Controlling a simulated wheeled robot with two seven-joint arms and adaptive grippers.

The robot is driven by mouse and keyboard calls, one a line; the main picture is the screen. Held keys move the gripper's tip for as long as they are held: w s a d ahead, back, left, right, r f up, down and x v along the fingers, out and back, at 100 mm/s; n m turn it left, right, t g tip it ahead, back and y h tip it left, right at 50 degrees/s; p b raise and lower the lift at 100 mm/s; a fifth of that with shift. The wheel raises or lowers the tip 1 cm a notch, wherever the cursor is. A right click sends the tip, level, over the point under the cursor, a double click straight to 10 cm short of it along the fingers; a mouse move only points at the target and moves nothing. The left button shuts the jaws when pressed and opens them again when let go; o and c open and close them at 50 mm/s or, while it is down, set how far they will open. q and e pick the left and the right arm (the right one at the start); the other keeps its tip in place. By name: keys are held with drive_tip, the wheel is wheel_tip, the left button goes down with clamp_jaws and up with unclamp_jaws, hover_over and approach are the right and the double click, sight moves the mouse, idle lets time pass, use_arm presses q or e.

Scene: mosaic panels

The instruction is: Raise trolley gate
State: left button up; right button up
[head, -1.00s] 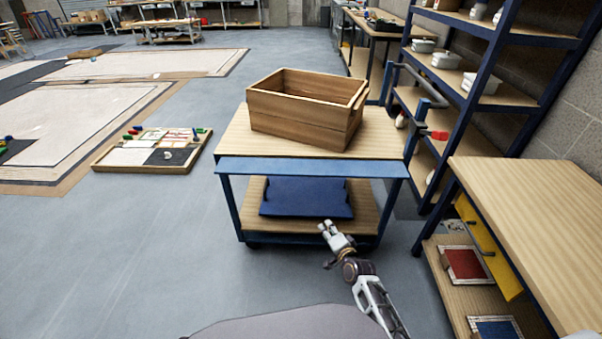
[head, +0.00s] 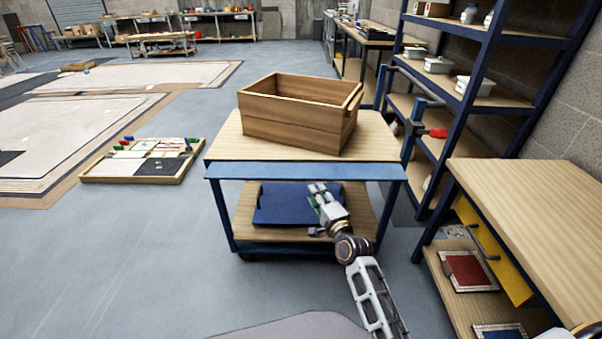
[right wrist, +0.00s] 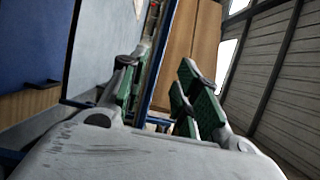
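The trolley has a wooden top (head: 225,146) and blue legs. A blue strip (head: 300,172), which looks like its gate, runs along the front edge, below the level of the crate and not standing up. My right gripper (head: 316,210) is just below and in front of this strip, to the right of its middle. Its fingers are apart with nothing held. In the right wrist view, a narrow blue bar (right wrist: 163,55) shows beyond and between the open fingers (right wrist: 158,80); contact cannot be made out. My left gripper is not in view.
A wooden crate (head: 290,130) stands on the trolley top. A dark blue item (head: 280,205) lies on the lower shelf. A workbench (head: 520,200) with a yellow drawer and blue shelving (head: 487,60) stand close at right.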

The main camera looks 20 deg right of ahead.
drive_tip(key=shift+w, duration=0.15)
drive_tip(key=b, duration=0.2)
approach(302, 170)
drive_tip(key=shift+w, duration=1.35)
drive_tip(key=shift+w+a+f, duration=0.1)
drive_tip(key=shift+w+f, duration=0.05)
drive_tip(key=shift+w, duration=0.5)
drive_tip(key=shift+w+a+f, duration=0.1)
drive_tip(key=shift+w+a, duration=0.05)
drive_tip(key=shift+w, duration=0.5)
drive_tip(key=shift+w+a+b, duration=0.1)
drive_tip(key=shift+w+b, duration=0.35)
drive_tip(key=shift+w, duration=1.15)
drive_tip(key=shift+w+a+b, duration=0.15)
drive_tip(key=shift+w+b, duration=0.25)
drive_tip(key=shift+w, duration=0.3)
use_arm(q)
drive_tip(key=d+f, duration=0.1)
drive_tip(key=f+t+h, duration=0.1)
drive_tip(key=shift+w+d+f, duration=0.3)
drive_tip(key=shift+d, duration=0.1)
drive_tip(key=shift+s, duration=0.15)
